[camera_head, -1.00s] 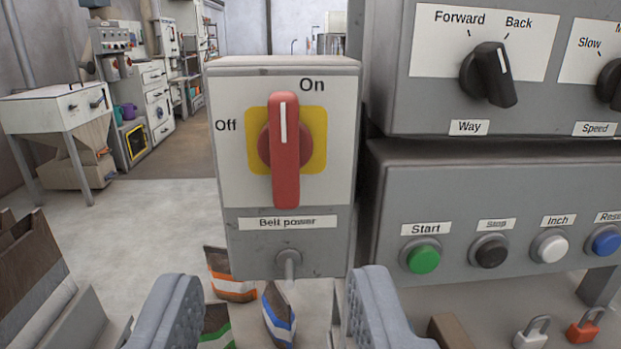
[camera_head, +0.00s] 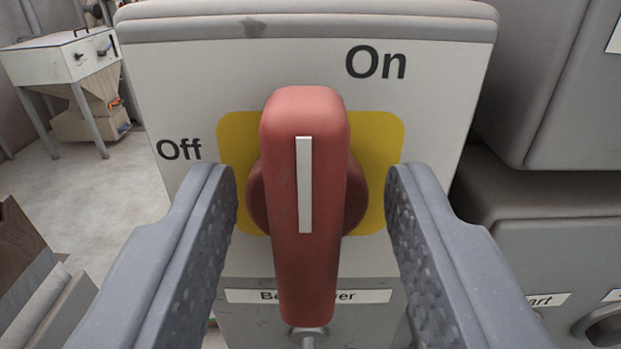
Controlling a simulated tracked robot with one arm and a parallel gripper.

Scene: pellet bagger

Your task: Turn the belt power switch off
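The belt power switch is a red rotary handle (camera_head: 305,265) on a yellow plate (camera_head: 380,135), on a grey box (camera_head: 250,50) with a white face. The handle stands upright, its white line vertical and its top end nearer the "On" label (camera_head: 375,63) than the "Off" label (camera_head: 179,150) at the left. My gripper (camera_head: 312,190) is open. One finger is on each side of the handle, with a visible gap on both sides. The "Belt power" label (camera_head: 308,296) is partly hidden behind the handle.
Grey control boxes (camera_head: 550,85) stand close on the right, one above the other, with part of a "Start" label (camera_head: 545,302) on the lower one. A white cabinet on legs (camera_head: 62,62) stands far left, with open floor (camera_head: 110,185) before it.

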